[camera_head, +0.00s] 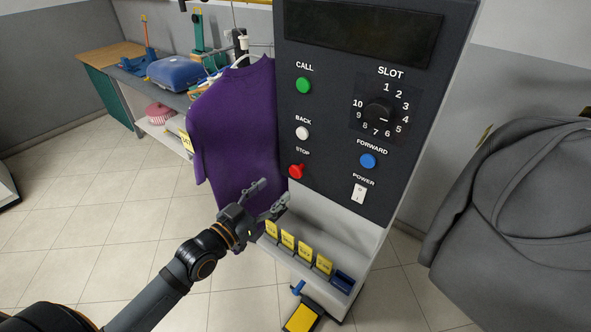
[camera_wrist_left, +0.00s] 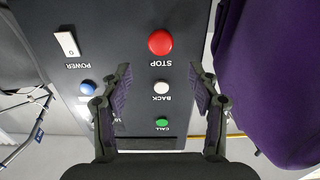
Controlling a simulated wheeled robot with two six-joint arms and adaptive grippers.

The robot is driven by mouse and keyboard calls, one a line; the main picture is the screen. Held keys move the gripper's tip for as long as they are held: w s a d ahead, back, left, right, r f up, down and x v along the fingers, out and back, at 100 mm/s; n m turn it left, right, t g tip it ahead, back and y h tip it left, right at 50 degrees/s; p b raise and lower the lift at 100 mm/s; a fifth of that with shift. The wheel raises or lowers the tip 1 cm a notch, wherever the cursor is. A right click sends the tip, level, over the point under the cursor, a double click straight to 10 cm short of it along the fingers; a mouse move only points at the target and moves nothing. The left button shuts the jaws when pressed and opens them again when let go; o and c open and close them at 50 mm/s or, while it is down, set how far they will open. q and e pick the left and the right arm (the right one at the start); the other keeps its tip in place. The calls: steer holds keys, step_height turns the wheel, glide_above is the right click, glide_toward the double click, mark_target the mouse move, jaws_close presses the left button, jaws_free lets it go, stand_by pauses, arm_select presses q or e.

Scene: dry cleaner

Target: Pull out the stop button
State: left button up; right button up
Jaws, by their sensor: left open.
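The red stop button (camera_head: 296,171) sits at the lower left of the dark control panel (camera_head: 325,130), under the white back button (camera_head: 302,133). My left gripper (camera_head: 270,194) is open and empty, below and to the left of the stop button in the head view, apart from it. In the left wrist view the panel appears upside down. The red stop button (camera_wrist_left: 160,42) shows there beyond the open fingertips (camera_wrist_left: 160,78), roughly centred between them from side to side. Nothing is between the fingers. My right gripper is not in view.
A purple shirt (camera_head: 235,125) hangs just left of the panel. Green call (camera_head: 303,85) and blue forward (camera_head: 368,160) buttons, a slot dial (camera_head: 378,112) and a white power switch (camera_head: 359,193) share the panel. A ledge with yellow tags (camera_head: 288,240) juts out below. A grey garment (camera_head: 520,200) hangs right.

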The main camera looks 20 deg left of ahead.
mark_target(294, 173)
arm_select(q)
steer(key=b+x, duration=0.3)
steer(key=x, duration=0.2)
steer(key=shift+w+f+b, duration=0.15)
steer(key=shift+w+b, duration=0.05)
steer(key=shift+b, duration=0.15)
steer(key=x, duration=0.5)
steer(key=shift+p, duration=0.3)
steer(key=shift+c, duration=0.5)
jaws_close()
